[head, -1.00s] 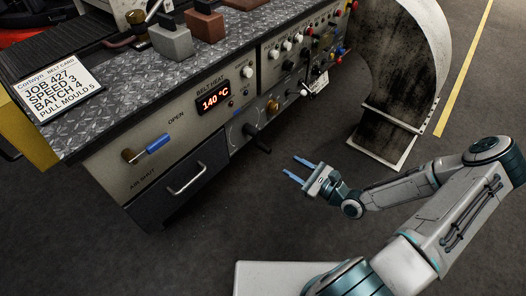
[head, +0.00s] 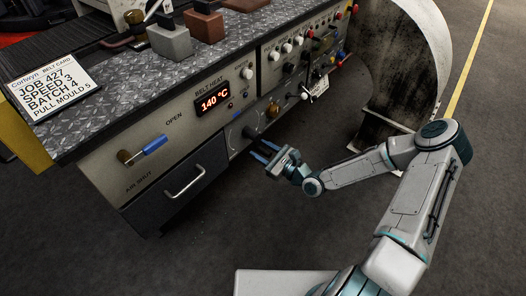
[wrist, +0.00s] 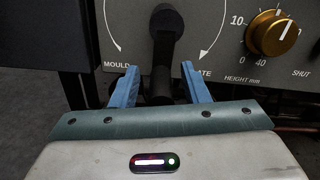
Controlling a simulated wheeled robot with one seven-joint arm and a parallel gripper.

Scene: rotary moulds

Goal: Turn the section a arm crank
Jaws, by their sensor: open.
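A black crank (wrist: 163,58) is on the grey front panel, straight ahead in the wrist view. Its arm hangs down from a round hub, and its dark knob end sits low between my fingers. In the head view the crank (head: 249,132) shows small and dark, right at my fingertips. My gripper (head: 265,151) is open, its blue fingers pointing at the panel. In the wrist view the fingers (wrist: 160,70) stand on either side of the crank, with gaps visible. Curved arrows flank the crank. The label below is partly hidden and begins "MOULD".
A brass height dial (wrist: 273,33) is right of the crank. A blue-handled lever (head: 155,145) and a drawer with a bar handle (head: 186,181) are to the left. A curved metal guard (head: 405,70) stands at the right. The floor before the panel is clear.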

